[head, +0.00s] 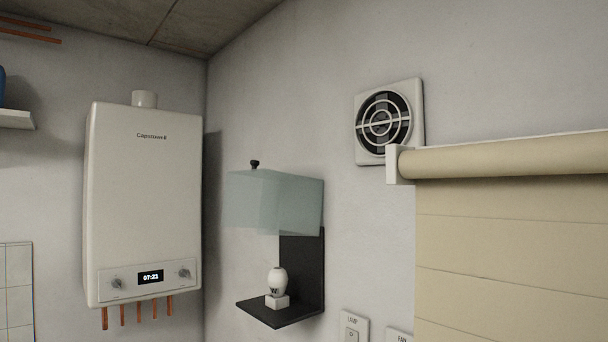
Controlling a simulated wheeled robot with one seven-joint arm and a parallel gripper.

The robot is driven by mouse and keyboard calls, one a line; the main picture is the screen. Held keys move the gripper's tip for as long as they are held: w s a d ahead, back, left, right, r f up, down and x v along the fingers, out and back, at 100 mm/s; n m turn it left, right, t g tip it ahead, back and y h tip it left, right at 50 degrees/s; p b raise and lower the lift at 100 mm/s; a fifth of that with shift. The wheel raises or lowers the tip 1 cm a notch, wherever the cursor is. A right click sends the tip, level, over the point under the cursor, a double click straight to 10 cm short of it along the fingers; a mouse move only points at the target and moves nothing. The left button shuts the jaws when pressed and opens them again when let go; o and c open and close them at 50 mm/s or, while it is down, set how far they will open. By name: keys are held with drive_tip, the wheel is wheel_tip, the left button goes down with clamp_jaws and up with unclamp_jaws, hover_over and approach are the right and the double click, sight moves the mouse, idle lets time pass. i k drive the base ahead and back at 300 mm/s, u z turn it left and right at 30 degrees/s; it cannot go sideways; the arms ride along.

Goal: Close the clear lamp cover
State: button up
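The clear lamp cover (272,203) is a pale bluish see-through box with a dark knob (255,164) at its upper left. It is swung up, at the top of a black wall bracket (308,260). A white bulb (277,281) stands upright on a small white base (277,301) on the bracket's shelf, below the cover and uncovered. My gripper is not in view.
A white boiler (145,205) with copper pipes hangs at the left. A round wall vent (385,120) and a beige roller blind (510,240) are at the right. Switch plates (353,328) sit low, right of the bracket. The air before the bracket is clear.

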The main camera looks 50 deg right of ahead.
sight(279, 177)
drive_tip(key=z, duration=1.15)
